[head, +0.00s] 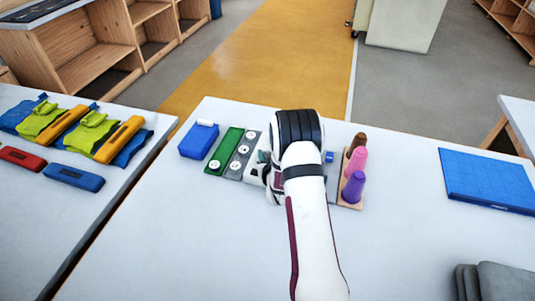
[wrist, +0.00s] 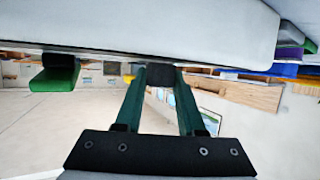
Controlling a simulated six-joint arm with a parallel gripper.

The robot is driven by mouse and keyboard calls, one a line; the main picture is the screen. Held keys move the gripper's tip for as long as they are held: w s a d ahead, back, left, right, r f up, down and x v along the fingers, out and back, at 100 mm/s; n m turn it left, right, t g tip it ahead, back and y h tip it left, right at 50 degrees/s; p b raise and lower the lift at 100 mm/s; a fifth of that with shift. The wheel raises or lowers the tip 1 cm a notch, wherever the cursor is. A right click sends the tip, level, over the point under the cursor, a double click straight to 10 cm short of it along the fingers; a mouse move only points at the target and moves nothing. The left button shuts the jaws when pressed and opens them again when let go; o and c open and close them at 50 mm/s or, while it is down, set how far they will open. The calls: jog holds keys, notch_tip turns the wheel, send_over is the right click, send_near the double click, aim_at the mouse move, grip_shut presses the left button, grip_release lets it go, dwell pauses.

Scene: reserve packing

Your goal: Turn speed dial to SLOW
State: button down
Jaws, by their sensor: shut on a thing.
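My gripper (head: 263,158) is at the row of panels on the white table, over a pale panel (head: 254,171). In the wrist view, its two dark green fingers (wrist: 160,80) are shut on a small black knob, which I take to be the speed dial (wrist: 160,73). The knob sits against the pale surface that fills the top of that view. No SLOW mark or dial pointer can be read in either view.
Left of my gripper are a grey panel (head: 236,166) with round white knobs, a green panel (head: 214,166) and a blue box (head: 198,141). Close on the right is a peg board (head: 349,205) with brown, pink and purple pegs. A blue mat (head: 487,178) lies farther right.

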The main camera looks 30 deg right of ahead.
jog(key=shift+n+t+y, duration=0.3)
jog(key=shift+n+y, duration=1)
jog(key=shift+y, duration=0.2)
jog(key=c, duration=0.5)
grip_release()
jog(key=shift+s, duration=0.1)
jog(key=v, duration=1.5)
jog(key=shift+s+r, duration=0.2)
jog(key=shift+s, duration=0.05)
